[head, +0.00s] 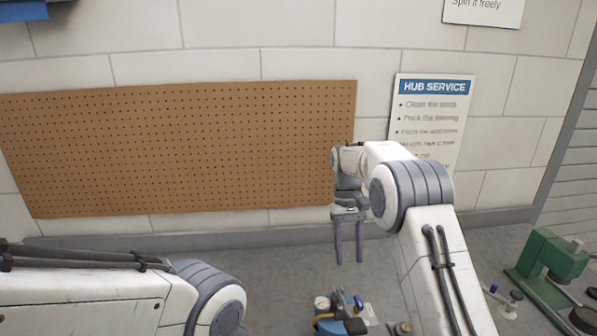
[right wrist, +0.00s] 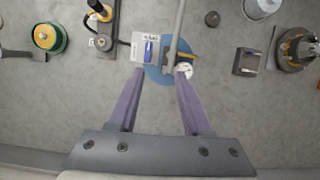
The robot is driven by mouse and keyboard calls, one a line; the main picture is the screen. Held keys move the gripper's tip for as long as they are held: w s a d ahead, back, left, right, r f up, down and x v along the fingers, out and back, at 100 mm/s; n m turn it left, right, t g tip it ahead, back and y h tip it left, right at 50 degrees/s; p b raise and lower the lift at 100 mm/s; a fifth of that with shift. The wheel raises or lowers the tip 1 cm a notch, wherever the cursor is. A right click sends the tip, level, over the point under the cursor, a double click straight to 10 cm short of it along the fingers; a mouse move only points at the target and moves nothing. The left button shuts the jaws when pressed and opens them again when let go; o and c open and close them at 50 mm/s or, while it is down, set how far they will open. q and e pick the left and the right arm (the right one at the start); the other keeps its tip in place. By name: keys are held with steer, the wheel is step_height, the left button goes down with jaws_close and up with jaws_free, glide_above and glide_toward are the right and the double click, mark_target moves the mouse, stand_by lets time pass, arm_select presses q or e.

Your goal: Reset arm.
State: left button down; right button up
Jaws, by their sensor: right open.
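My right arm reaches forward in the middle of the head view, with its right gripper (head: 350,261) pointing down in front of the wall's lower edge. The two purple-grey fingers are apart with nothing between them in the head view. In the right wrist view the same gripper (right wrist: 160,74) is open above a grey surface, and a blue disc (right wrist: 155,74) lies beyond and between its fingertips. No contact with the disc shows. My left arm comes in at the lower left of the head view; its gripper is out of the picture.
A pegboard (head: 190,150) and a "HUB SERVICE" sign (head: 433,110) hang on the wall. A green machine (head: 550,258) stands at the right. The right wrist view shows a green-and-yellow round part (right wrist: 48,38), a small grey box (right wrist: 247,62) and a round hub-like part (right wrist: 297,50).

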steer(key=s+a+r+n+t, duration=0.25)
steer(key=s+a+r, duration=0.25)
steer(key=s+a, duration=0.75)
steer(key=s+f+n+t+y, duration=0.1)
steer(key=s+f+n, duration=0.2)
steer(key=s, duration=1.7)
steer(key=shift+s+d+n+t+b, duration=0.15)
steer(key=shift+s+n+t+b, duration=0.15)
steer(key=shift+s+n+t, duration=0.05)
